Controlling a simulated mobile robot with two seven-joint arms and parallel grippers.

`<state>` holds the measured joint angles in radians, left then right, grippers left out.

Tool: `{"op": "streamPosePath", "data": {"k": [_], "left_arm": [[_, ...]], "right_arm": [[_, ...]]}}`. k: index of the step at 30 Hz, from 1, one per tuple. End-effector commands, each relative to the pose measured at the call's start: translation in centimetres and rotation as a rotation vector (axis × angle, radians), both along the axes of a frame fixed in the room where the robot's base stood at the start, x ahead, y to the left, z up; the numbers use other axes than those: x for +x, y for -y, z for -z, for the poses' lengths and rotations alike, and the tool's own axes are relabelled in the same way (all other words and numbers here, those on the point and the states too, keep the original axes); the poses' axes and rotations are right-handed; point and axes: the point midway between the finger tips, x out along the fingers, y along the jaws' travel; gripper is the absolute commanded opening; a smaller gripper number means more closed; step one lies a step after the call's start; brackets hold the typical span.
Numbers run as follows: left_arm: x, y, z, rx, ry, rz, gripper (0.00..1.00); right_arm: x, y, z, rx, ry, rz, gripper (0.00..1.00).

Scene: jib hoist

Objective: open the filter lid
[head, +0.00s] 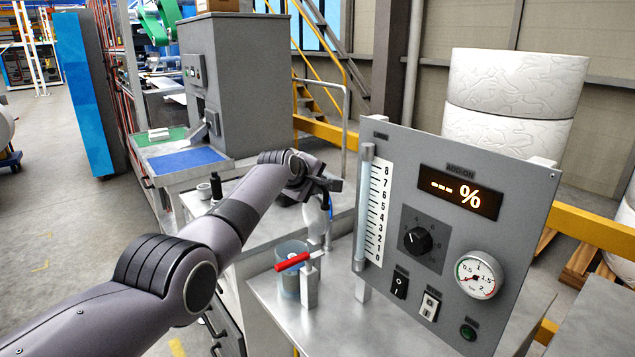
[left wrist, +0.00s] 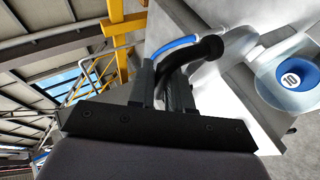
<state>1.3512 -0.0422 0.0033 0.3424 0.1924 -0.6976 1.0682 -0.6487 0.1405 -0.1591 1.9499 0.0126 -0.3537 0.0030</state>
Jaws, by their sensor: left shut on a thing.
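My left gripper (head: 327,186) is over the metal bench behind the grey control panel. In the left wrist view its dark fingers (left wrist: 166,86) are shut on a black curved handle (left wrist: 203,50), with a blue band beside it. A pale upright body with a blue strip (head: 318,222) stands just below the gripper in the head view. Which part is the filter lid I cannot tell, as the gripper and arm cover this area. A clear round vessel with a blue disc marked 10 (left wrist: 291,77) is at the right of the left wrist view. My right gripper is not in view.
A glass vessel (head: 290,285) with a red-handled valve (head: 293,262) stands in front of the gripper. The control panel (head: 450,220) rises close on the right. Small dark fittings (head: 210,188) stand on the bench to the left. A yellow rail (head: 590,228) runs behind.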

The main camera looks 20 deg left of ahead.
Motion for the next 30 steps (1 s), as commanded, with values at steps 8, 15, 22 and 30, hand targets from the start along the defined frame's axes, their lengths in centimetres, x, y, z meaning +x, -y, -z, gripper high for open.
{"op": "streamPosePath", "data": {"k": [8, 15, 22, 30], "left_arm": [[0.01, 0.01, -0.04, 0.001, 0.001, 0.001, 0.29], [-0.01, -0.01, 0.05, 0.001, -0.001, 0.0, 0.4], [-0.15, -0.06, 0.03, 0.0, -0.001, 0.001, 0.4], [-0.93, -0.23, -0.59, -0.001, 0.001, 0.003, 0.4]], "right_arm": [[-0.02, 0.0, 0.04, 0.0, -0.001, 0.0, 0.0], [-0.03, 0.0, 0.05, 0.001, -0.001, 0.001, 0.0], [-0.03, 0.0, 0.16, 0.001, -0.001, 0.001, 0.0], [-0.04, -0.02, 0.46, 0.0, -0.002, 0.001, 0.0]]}}
